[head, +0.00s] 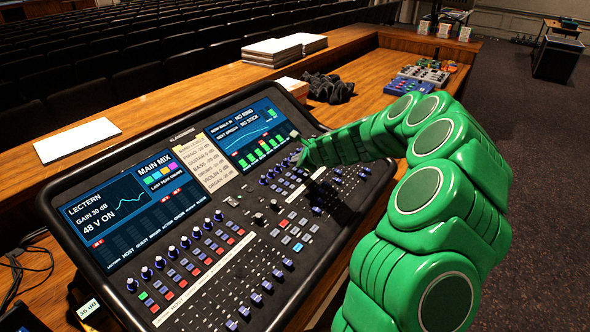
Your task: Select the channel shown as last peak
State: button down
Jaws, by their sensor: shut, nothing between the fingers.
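The mixing desk (330,250) lies tilted on a wooden counter. Its left screen (130,205) reads "LECTERN", "GAIN 30 dB", "48 V ON" and "MAIN MIX", with a small line starting "LAST PEAK" whose channel name is too small to read surely. Slanted channel names run along that screen's bottom edge. The right screen (250,133) shows green level bars and a curve. Blue knobs (184,242), small red and green buttons (168,295) and faders (256,299) fill the panel. My gripper (297,137) is shut and empty by the right screen's lower right edge; contact is unclear.
A paper channel list (208,162) sits between the screens. My green arm hides the desk's right side. Cables lie at left.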

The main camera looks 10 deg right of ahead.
jog(key=shift+f, duration=0.75)
dwell(1.2)
jog(key=shift+r, duration=0.75)
jog(key=shift+r, duration=0.1)
jog(key=shift+s+d+r, duration=0.1)
jog(key=shift+r, duration=0.95)
jog(key=shift+s+d+r, duration=0.1)
jog(key=shift+r, duration=1.3)
